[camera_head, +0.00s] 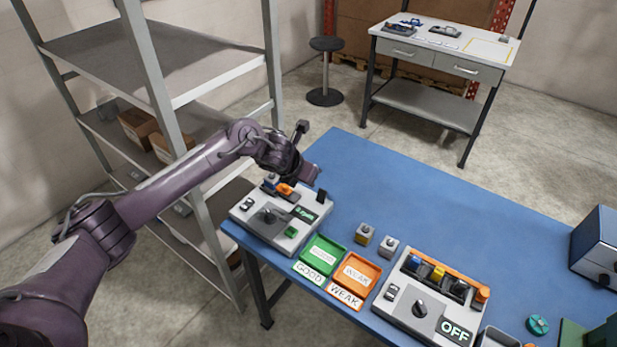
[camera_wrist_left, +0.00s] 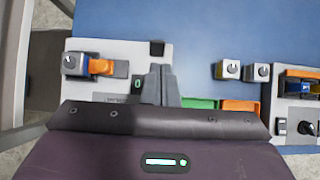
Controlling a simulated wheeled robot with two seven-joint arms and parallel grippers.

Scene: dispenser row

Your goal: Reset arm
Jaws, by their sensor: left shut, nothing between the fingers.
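My left arm reaches in from the left in the head view. Its gripper (camera_head: 309,174) hangs above the back of the left grey device (camera_head: 262,222). In the left wrist view the left gripper (camera_wrist_left: 160,84) is shut and empty, its two fingers together over the device's right part. In the head view the gripper and wrist partly hide the device's back edge. My right gripper is in neither view.
On the blue table (camera_head: 400,190) are a green GOOD tray (camera_head: 308,272), an orange WEAK tray (camera_head: 340,295), two small grey blocks and a second grey device reading OFF (camera_head: 399,310). A metal shelf (camera_head: 170,65) stands close behind my left arm. The table's back middle is clear.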

